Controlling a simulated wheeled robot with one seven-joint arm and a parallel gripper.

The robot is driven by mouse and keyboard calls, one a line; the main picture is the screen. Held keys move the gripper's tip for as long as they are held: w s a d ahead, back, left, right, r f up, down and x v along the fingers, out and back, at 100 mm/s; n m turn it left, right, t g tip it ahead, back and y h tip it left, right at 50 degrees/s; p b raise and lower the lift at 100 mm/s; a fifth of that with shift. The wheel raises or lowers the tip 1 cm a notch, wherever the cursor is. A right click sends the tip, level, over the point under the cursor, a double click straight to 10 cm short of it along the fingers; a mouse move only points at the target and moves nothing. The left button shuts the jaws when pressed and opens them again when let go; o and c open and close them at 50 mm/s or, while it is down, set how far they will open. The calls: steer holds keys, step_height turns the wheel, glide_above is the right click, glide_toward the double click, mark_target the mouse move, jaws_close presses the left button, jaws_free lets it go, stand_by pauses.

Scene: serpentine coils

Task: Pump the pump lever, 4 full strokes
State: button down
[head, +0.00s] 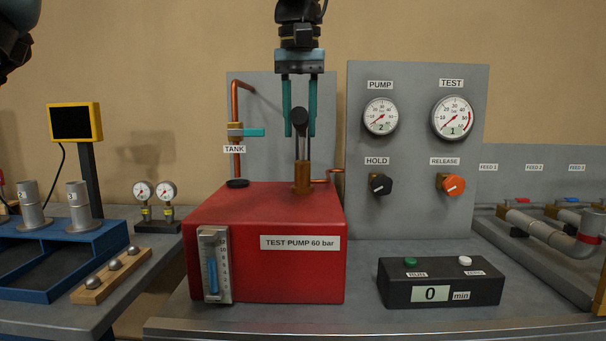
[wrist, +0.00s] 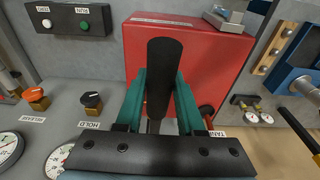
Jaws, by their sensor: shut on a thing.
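The pump lever (head: 299,121) has a black grip on thin metal rods above a brass fitting on the red test pump (head: 240,275). It stands about upright in the head view. My gripper (head: 301,132) points down from above, with its teal fingers on either side of the black grip, and it is shut on it. In the wrist view the black grip (wrist: 164,62) lies between the two teal fingers, its end sticking out past them. The lower part of the lever is mostly hidden there.
A panel on the right carries the PUMP gauge (head: 381,116), the TEST gauge (head: 453,117), the black HOLD knob (head: 380,184) and the orange RELEASE knob (head: 453,184). A timer box (head: 440,283) reading 0 stands in front. A copper tank pipe (head: 236,100) rises left of the lever.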

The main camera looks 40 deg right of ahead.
steer(key=shift+t+h, duration=0.7)
steer(key=shift+t, duration=0.2)
step_height(320, 180, down, 5)
steer(key=b, duration=0.8)
steer(key=shift+s+a+f, duration=0.1)
steer(key=shift+s+a, duration=0.05)
